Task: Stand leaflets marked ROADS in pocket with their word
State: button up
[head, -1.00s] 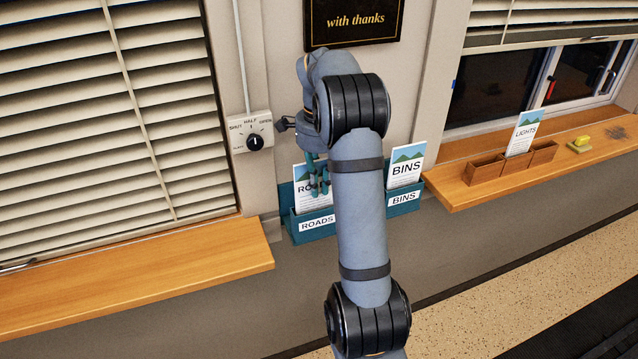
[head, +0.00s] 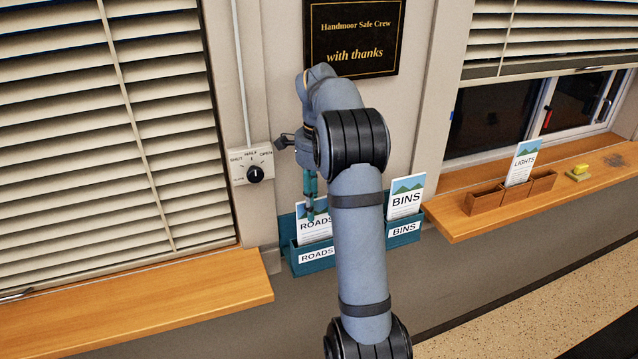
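A white ROADS leaflet (head: 315,228) with a blue and green picture stands upright in the left pocket of the teal wall rack, behind the label ROADS (head: 317,254). My gripper (head: 309,214) hangs at this leaflet, its teal fingers pointing down and overlapping its upper part. I cannot tell whether the fingers touch it or how far apart they are. A BINS leaflet (head: 405,198) stands in the right pocket, labelled BINS (head: 403,229). My arm hides the middle of the rack.
A dial switch (head: 254,174) is on the wall left of my gripper. The left sill (head: 150,308) is bare.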

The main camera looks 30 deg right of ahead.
aim_at(319, 216)
notch_tip(319, 216, up, 8)
jog(key=shift+r, duration=0.2)
jog(key=shift+f, duration=0.1)
dwell(0.4)
notch_tip(319, 216, down, 12)
jog(key=shift+s+r, duration=0.1)
jog(key=shift+r+p, duration=0.7)
jog(key=shift+p, duration=0.05)
jog(key=shift+r+p, duration=0.4)
jog(key=shift+r, duration=0.15)
jog(key=shift+f, duration=0.1)
